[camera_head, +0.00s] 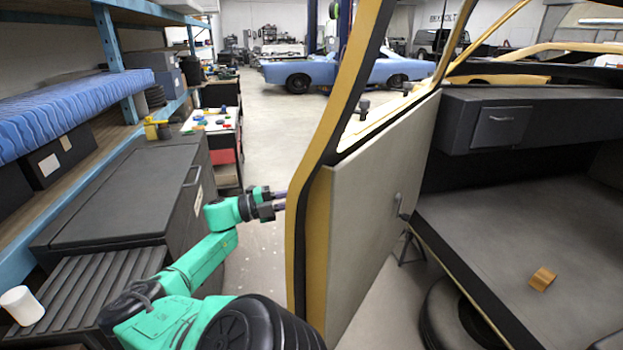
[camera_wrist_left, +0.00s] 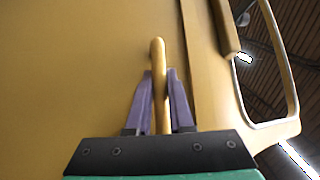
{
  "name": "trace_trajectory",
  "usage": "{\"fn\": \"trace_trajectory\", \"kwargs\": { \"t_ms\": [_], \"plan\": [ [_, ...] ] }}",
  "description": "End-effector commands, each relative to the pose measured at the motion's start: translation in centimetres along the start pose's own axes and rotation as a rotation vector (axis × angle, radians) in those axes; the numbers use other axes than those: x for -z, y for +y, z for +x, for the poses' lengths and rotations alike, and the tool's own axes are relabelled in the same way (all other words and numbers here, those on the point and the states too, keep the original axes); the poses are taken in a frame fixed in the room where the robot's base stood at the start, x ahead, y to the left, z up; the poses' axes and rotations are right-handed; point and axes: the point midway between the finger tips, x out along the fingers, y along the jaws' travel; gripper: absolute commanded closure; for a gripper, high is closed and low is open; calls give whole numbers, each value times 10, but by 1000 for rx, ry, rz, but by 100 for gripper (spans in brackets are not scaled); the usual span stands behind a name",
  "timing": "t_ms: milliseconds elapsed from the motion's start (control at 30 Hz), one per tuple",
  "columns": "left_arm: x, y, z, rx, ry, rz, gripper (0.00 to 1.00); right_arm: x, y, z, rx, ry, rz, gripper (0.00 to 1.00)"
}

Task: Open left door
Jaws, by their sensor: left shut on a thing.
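The left door (camera_head: 365,235) is yellow with a grey inner panel and stands ajar, swung out from the car body. In the left wrist view its yellow outer skin (camera_wrist_left: 85,70) fills most of the picture. A yellow bar handle (camera_wrist_left: 157,58) sticks up between the purple fingers of my left gripper (camera_wrist_left: 163,90), which is shut on it. In the head view my left gripper (camera_head: 279,200) is at the outer side of the door, its fingertips partly hidden by the door edge. My right gripper is not in view.
The car interior (camera_head: 520,220) lies open at the right, with a small orange-brown block (camera_head: 542,278) on its floor. A black cabinet (camera_head: 130,195) and a blue-framed shelf (camera_head: 120,70) stand at the left. Free floor (camera_head: 262,130) runs between shelf and door.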

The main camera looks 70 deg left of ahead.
Motion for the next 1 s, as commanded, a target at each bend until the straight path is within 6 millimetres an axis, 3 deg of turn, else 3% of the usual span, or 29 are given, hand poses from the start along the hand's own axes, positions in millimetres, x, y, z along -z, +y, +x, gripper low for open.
{"fn": "trace_trajectory", "kwargs": {
  "t_ms": [233, 267, 333, 733, 867, 1000],
  "plan": [
    [1, 0, 1, -1, 3, 1, 100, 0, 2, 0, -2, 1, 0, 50],
    [1, 0, 1, -1, 3, 1, 76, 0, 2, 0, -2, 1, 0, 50],
    [1, 0, 1, -1, 3, 1, 50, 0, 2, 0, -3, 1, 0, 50],
    [0, 2, -6, -1, -2, 0, 50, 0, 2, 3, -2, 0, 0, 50],
    [-1, 4, -28, -2, -3, 0, 50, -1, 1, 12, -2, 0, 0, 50],
    [-1, 6, -63, -3, -4, 0, 50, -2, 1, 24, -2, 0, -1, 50]
  ]
}}
